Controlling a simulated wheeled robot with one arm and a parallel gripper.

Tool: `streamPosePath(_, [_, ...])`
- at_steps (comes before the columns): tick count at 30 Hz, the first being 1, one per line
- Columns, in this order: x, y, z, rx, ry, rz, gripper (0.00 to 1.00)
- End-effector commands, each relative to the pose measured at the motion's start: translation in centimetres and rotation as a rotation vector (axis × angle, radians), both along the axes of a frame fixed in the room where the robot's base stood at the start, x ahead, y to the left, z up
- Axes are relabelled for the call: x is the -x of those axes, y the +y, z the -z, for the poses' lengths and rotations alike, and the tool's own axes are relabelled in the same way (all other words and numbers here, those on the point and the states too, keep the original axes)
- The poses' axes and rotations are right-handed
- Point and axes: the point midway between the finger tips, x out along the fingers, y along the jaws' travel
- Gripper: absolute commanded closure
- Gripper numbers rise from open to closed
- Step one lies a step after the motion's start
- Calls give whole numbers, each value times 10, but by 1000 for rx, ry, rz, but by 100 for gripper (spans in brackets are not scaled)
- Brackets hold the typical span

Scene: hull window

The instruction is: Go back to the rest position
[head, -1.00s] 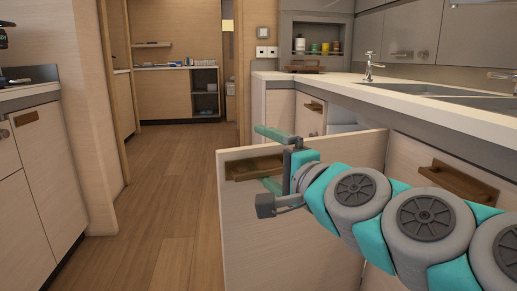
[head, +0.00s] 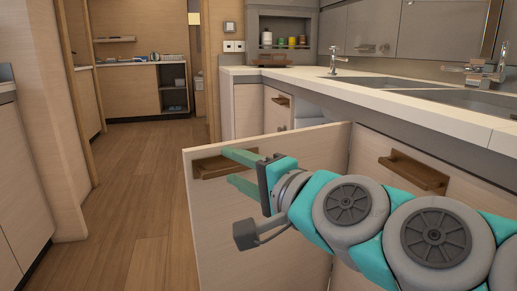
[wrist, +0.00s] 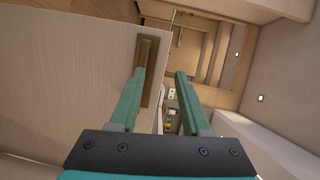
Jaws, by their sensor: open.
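My gripper (head: 238,170) is open and empty, with two green fingers pointing left in the head view. Whether a finger touches the handle or the drawer front, I cannot tell.
A long counter (head: 440,115) with a sink (head: 380,84) and taps runs along the right, above closed cabinets with a wooden handle (head: 412,172). A cabinet (head: 25,190) stands on the left. The wooden floor (head: 130,215) between them is clear toward the back shelf (head: 130,90).

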Motion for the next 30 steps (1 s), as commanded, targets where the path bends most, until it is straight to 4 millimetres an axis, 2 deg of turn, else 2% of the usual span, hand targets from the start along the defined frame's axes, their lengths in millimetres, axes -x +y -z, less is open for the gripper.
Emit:
streamPosePath(2, [5,2,18,147,8,-39,52])
streamPosePath(5, [19,-3,64,394,46,-122,52])
streamPosePath(8, [39,-24,115,646,121,-217,52])
streamPosePath(9, [49,-37,134,739,163,-259,52])
streamPosePath(11, [67,-61,161,871,235,-322,52])
streamPosePath(12, [81,-79,176,952,291,-366,52])
streamPosePath(15, [119,-125,205,1119,441,-474,52])
streamPosePath(18, [156,-165,219,1227,586,-571,52])
streamPosePath(21, [186,-194,223,1286,701,-640,52])
streamPosePath(25, [209,-213,223,1319,790,-692,52])
streamPosePath(30, [215,-218,224,1326,811,-708,52])
